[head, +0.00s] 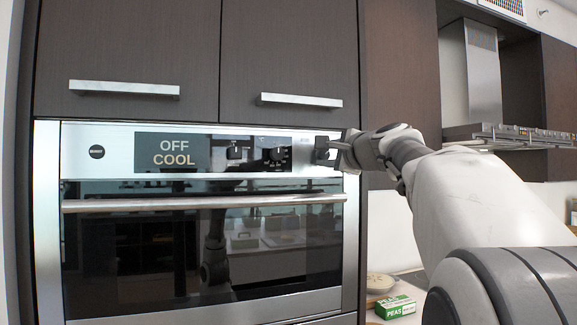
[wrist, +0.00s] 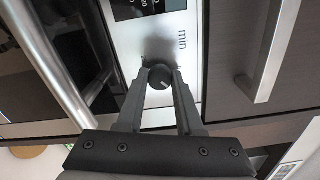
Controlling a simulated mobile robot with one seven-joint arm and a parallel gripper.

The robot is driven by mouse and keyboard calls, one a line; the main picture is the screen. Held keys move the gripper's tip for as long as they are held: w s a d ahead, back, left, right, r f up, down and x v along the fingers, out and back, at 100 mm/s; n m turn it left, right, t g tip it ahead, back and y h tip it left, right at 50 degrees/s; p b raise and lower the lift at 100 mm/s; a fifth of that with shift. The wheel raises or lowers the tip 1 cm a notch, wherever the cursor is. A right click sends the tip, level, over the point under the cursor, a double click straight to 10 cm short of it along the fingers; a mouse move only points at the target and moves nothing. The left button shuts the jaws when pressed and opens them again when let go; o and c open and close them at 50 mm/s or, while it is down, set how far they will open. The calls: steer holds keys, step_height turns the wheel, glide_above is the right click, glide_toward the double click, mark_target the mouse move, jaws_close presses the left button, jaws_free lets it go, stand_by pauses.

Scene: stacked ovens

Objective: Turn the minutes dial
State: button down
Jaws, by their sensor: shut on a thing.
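The minutes dial (wrist: 159,77) is a round black knob on the oven's silver control panel, beside the printed label "min" (wrist: 183,40). My gripper (wrist: 161,80) has one finger on each side of the dial and is shut on it. In the head view my gripper (head: 330,150) is at the right end of the panel, largely covering the dial. The oven display (head: 173,152) reads "OFF COOL". The dial's pointer mark cannot be made out.
Another black knob (head: 277,154) and a further one (head: 236,152) sit left of my gripper. A long oven door handle (head: 200,203) runs below the panel. Cabinet handles (head: 300,101) stick out above. A green peas box (head: 395,307) and a plate (head: 380,283) stand on the counter at lower right.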

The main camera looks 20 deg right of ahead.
steer(key=n+b, duration=0.2)
steer(key=n, duration=0.2)
steer(key=shift+f+n+b, duration=0.15)
steer(key=shift+n+b, duration=0.15)
steer(key=shift+b, duration=0.1)
steer(key=n+b, duration=0.2)
steer(key=n, duration=0.2)
steer(key=shift+n, duration=0.4)
steer(key=shift+r, duration=0.2)
steer(key=c, duration=0.5)
jaws_free()
steer(key=shift+c, duration=0.2)
steer(key=shift+s+f+b, duration=0.1)
steer(key=shift+s+b, duration=0.3)
steer(key=shift+b, duration=0.05)
steer(key=s+b, duration=0.5)
steer(key=s, duration=1.1)
steer(key=shift+s+d, duration=0.3)
